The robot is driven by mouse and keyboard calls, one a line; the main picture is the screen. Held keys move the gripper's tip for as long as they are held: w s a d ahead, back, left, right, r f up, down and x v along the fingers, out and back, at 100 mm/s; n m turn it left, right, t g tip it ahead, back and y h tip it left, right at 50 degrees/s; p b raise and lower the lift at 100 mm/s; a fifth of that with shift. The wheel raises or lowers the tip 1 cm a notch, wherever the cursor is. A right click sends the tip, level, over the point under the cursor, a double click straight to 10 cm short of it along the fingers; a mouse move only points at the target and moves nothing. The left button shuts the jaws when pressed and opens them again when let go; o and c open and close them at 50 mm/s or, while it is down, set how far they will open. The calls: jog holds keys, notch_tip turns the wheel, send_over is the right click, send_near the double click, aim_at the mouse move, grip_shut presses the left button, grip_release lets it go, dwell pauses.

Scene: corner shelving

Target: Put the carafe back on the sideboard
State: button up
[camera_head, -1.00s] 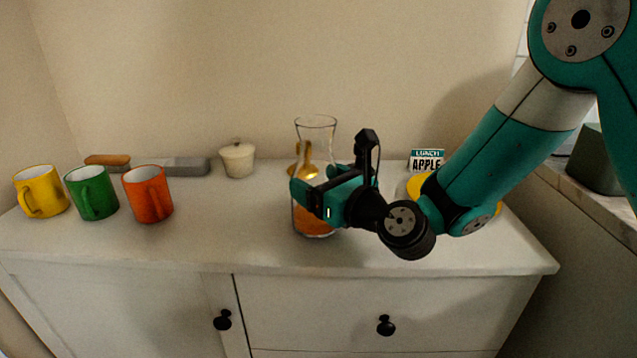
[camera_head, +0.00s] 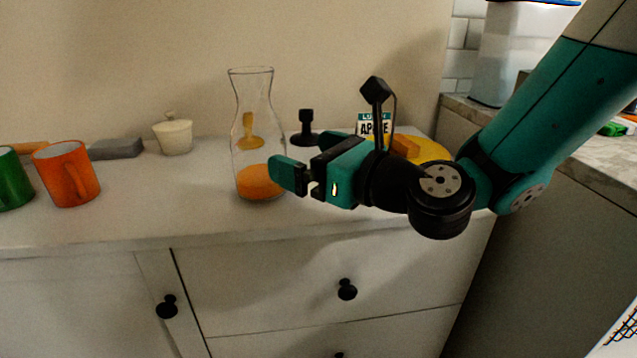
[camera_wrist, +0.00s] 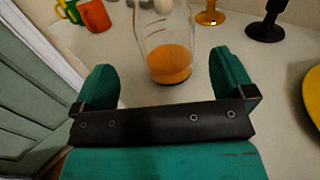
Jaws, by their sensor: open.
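The glass carafe (camera_head: 256,135), with orange liquid in its bottom, stands upright on the white sideboard (camera_head: 150,215). In the wrist view the carafe (camera_wrist: 168,58) stands ahead of my gripper, centred between the two fingers and beyond their tips. My gripper (camera_head: 288,168) is open and empty, just to the right of the carafe in the head view. The wrist view shows my gripper's (camera_wrist: 167,75) teal fingers spread wide with clear space between them. Nothing hides the carafe's body, apart from a small part of its lower right edge near a fingertip.
An orange mug (camera_head: 67,174) and a green mug (camera_head: 12,180) stand at left. A lidded cream pot (camera_head: 173,135), a grey block (camera_head: 116,149), a yellow holder (camera_head: 248,131) and a black holder (camera_head: 305,128) are at the back. A yellow plate (camera_head: 432,149) and lunch carton (camera_head: 374,126) are right.

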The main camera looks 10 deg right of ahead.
jog(key=shift+b+v, duration=0.85)
jog(key=shift+b, duration=0.45)
jog(key=s+f+n+g+h, duration=0.1)
jog(key=s+f+n+g, duration=0.3)
jog(key=n, duration=0.6)
jog(key=s+f+n+g+h, duration=0.15)
jog(key=s+n+g, duration=0.3)
jog(key=n, duration=0.45)
jog(key=s+d+f+n+g+h, duration=0.4)
jog(key=s+d+n, duration=0.3)
jog(key=n, duration=0.8)
jog(key=s+g+h, duration=0.1)
jog(key=s, duration=0.2)
jog(key=shift+f+n, duration=0.15)
jog(key=shift+n, duration=0.15)
jog(key=shift+s, duration=0.1)
notch_tip(320, 180, up, 28)
jog(key=p, duration=2.8)
